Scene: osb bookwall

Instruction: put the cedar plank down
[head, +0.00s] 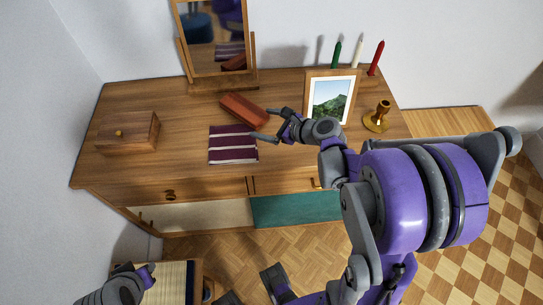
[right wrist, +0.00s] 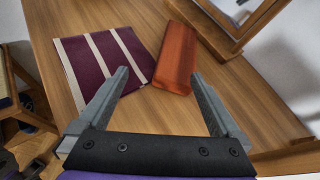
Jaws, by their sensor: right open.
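The cedar plank (head: 244,110), a reddish-brown block, lies flat on the wooden dresser top in front of the mirror. It also shows in the right wrist view (right wrist: 177,58), just beyond the fingertips. My right gripper (head: 263,123) is open and empty, with its fingers pointing toward the plank's near end and apart from it. Its two fingers show spread in the right wrist view (right wrist: 160,76). At the lower left of the head view part of my left arm shows; its fingers cannot be made out.
A maroon-and-white striped cloth (head: 233,145) lies beside the plank. A wooden box (head: 128,132) is at the left. A framed picture (head: 330,98), a brass candle holder (head: 378,117) and several candles stand at the right. The mirror (head: 216,38) stands behind. Bare wood lies between box and cloth.

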